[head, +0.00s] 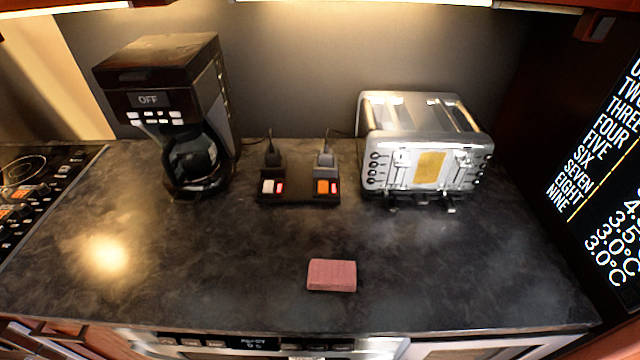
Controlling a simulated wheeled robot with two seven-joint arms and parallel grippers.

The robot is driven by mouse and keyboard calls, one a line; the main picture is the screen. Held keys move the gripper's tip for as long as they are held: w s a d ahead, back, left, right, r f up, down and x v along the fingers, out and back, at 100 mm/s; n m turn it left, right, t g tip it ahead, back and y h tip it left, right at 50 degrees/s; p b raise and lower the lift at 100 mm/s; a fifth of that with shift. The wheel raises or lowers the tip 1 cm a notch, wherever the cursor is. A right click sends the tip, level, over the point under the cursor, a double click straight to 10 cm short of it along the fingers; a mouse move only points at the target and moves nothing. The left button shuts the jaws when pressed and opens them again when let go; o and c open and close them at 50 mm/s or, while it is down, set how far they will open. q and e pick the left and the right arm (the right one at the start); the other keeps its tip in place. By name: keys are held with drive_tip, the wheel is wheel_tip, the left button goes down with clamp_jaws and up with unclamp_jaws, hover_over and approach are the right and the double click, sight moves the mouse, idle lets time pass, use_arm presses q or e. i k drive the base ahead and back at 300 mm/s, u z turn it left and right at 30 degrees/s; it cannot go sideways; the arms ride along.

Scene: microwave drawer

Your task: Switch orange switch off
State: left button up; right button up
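The orange switch (322,187) is on the right half of a black power strip (299,198) in the middle of the counter. A small orange-red indicator is beside it. A white switch (267,186) with a small red indicator is on the strip's left half. Two plugs, a black one (273,157) and a grey one (325,158), stand in the strip behind the switches. Which way the orange switch is tipped is too small to tell. Neither of my grippers is in view.
A coffee maker (165,75) showing OFF stands left of the strip, and a silver toaster (420,145) stands close on its right. A pink sponge-like block (332,275) lies in front. The dark counter (210,270) is otherwise clear. A stovetop (30,190) is at the left.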

sight(323, 185)
drive_tip(key=u, duration=0.7)
drive_tip(key=k, duration=1.2)
drive_tip(key=z, duration=1.35)
drive_tip(key=i, duration=0.5)
drive_tip(key=z, duration=0.05)
